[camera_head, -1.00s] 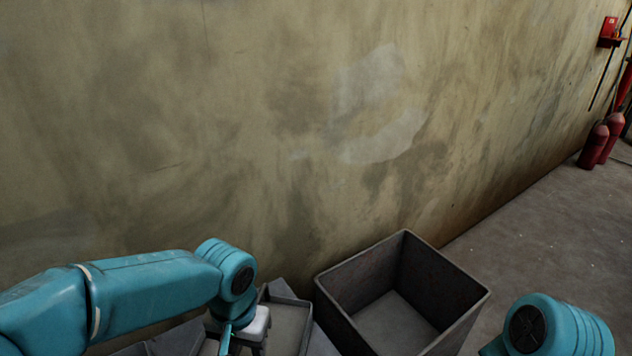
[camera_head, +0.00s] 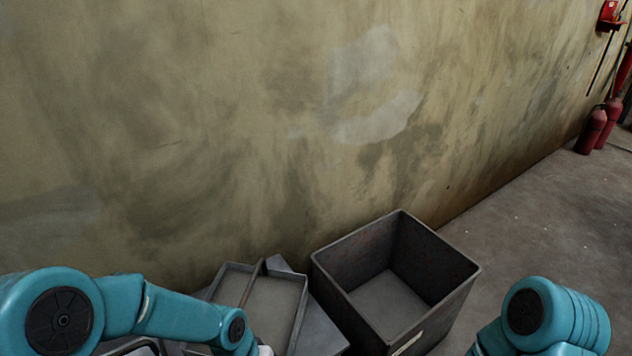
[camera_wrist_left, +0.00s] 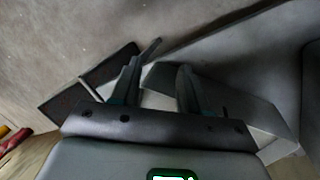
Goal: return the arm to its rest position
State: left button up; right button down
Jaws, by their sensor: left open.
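My left arm (camera_head: 160,312) comes in from the left in the head view, bent, with its wrist low near the bottom edge. Its gripper fingers are below the head picture. In the left wrist view my left gripper (camera_wrist_left: 157,85) shows two dark fingers spread apart with nothing between them. Beyond the fingers are grey surfaces that I cannot clearly identify. My right arm (camera_head: 550,318) shows only as a blue joint at the lower right, and its gripper is out of view.
An empty, open grey bin (camera_head: 455,293) stands against the stained wall (camera_head: 230,130). A shallow grey tray (camera_head: 300,303) with a divider lies left of it on a grey surface. Red extinguishers (camera_head: 592,130) stand far right. The floor (camera_head: 530,225) right of the bin is clear.

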pick_arm(q)
jog(key=s+a+f+n+h, duration=0.1)
jog(key=s+f+n, duration=0.2)
jog(key=s+f, duration=0.85)
notch_tip(320, 180, up, 13)
jog(key=p, duration=1.4)
jog(key=shift+w+a+t, duration=0.15)
jog(key=shift+a+t, duration=0.1)
jog(key=shift+t, duration=0.15)
